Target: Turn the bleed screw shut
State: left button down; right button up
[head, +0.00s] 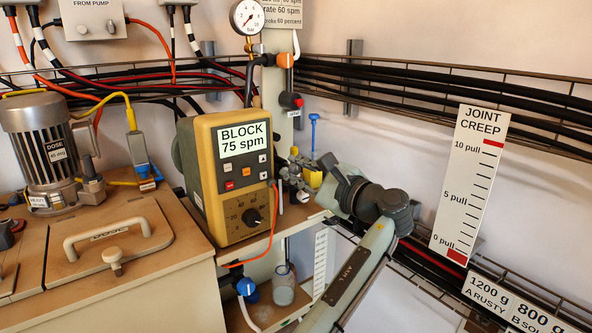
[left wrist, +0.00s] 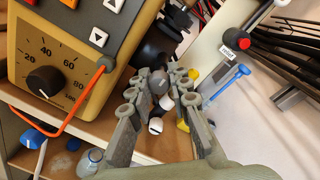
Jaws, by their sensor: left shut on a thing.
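My left gripper (head: 298,178) is beside the right side of the yellow dosing pump (head: 229,178), whose screen reads "BLOCK 75 spm". In the left wrist view its two grey fingers (left wrist: 161,90) are closed around a small rounded grey knob (left wrist: 161,86), which appears to be the bleed screw. The fingers hide much of it, and I cannot tell how far it is turned. A small white-and-black cap (left wrist: 155,126) shows just below the fingertips. My right gripper is not in view.
A bottle (head: 283,286) stands on the lower shelf. A red-ended valve (head: 291,100) is above. Cable trays run along the wall.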

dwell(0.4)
pick_arm(q)
jog(key=c, duration=1.7)
grip_release()
jog(key=v, duration=1.2)
jog(key=shift+s, duration=0.1)
jog(key=shift+f, duration=0.1)
